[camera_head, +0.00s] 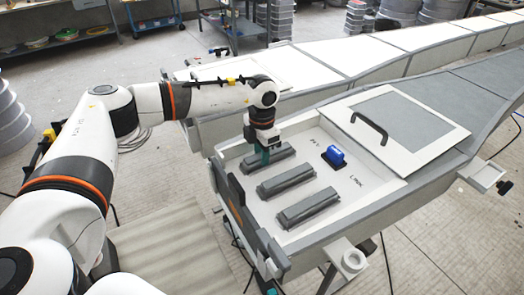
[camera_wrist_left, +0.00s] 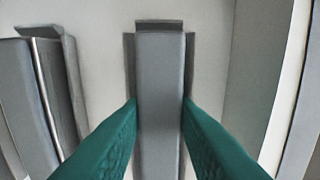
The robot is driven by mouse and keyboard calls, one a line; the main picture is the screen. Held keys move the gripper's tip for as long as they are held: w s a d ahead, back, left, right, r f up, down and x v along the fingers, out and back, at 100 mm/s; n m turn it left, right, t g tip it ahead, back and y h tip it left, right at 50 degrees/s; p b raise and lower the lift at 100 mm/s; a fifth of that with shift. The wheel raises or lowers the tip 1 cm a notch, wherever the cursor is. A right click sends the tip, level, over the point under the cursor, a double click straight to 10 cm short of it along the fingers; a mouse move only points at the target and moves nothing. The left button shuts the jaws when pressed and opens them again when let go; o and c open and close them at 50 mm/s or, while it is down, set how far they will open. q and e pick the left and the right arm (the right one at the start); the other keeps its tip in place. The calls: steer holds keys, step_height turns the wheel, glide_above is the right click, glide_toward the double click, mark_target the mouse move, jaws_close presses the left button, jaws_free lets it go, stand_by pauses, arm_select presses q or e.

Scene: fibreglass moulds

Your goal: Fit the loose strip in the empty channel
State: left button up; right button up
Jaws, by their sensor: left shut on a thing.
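My left gripper (camera_head: 262,156) is over the farthest of three grey channel pieces in the mould's white recess. In the left wrist view its green fingers (camera_wrist_left: 160,106) close on both sides of a long grey strip (camera_wrist_left: 160,75). The strip lines up lengthwise with a darker grey channel (camera_wrist_left: 130,52), whose edges show on both sides of it. I cannot tell whether the strip is fully seated or slightly above. The middle channel piece (camera_head: 286,180) and nearest one (camera_head: 309,208) lie parallel, apart from the gripper. My right gripper is not in view.
A blue-handled tool (camera_head: 334,156) lies in the recess, right of the channels. A white-framed grey panel with a black handle (camera_head: 370,128) covers the right side. Raised walls (camera_head: 350,213) edge the recess. Another long mould (camera_head: 350,55) stands behind.

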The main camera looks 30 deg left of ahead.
arm_select(q)
steer(key=o, duration=1)
steer(key=shift+r, duration=0.1)
step_height(320, 180, up, 12)
steer(key=shift+b, duration=1.05)
